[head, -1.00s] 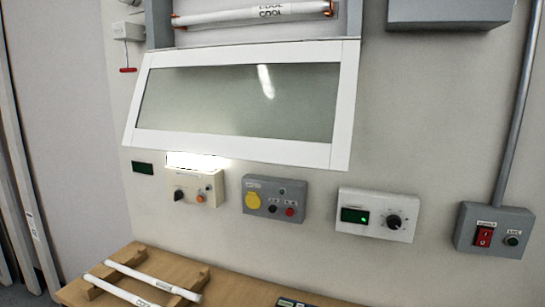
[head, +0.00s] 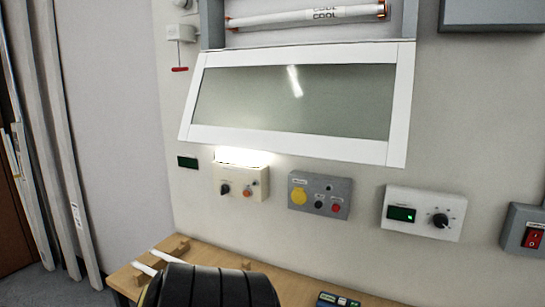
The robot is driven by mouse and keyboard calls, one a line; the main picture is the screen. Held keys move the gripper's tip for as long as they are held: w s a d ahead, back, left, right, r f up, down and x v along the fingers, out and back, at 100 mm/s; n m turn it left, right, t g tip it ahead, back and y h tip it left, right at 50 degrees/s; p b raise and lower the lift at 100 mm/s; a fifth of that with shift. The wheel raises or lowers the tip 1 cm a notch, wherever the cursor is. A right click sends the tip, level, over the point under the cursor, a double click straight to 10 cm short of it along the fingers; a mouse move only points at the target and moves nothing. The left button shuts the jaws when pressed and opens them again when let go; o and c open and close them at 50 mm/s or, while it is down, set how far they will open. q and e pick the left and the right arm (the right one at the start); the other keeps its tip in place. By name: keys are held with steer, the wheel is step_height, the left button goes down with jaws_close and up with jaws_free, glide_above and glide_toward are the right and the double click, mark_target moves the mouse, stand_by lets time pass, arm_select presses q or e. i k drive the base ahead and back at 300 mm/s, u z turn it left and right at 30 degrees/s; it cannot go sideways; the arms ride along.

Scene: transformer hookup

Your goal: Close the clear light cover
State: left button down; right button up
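The light cover (head: 396,98) is a white frame around a clear, greyish pane (head: 300,100). It hangs open and tilted outward below the light fixture, with its top edge along the fixture's lower side. A white tube (head: 310,17) marked "COOL" shows uncovered in the fixture above it. A black ribbed part of mine (head: 210,287) rises at the bottom edge, well below the cover and apart from it. No gripper fingers show.
Several control boxes line the wall below the cover, including a grey one (head: 320,195) and a white one (head: 423,213). A wooden table (head: 125,278) with tubes on a rack stands below. A red-handled pull cord (head: 180,69) hangs at the left.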

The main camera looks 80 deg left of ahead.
mark_target(393, 153)
steer(key=k, duration=0.75)
steer(key=u, duration=1.25)
steer(key=i, duration=0.45)
steer(key=u, duration=0.05)
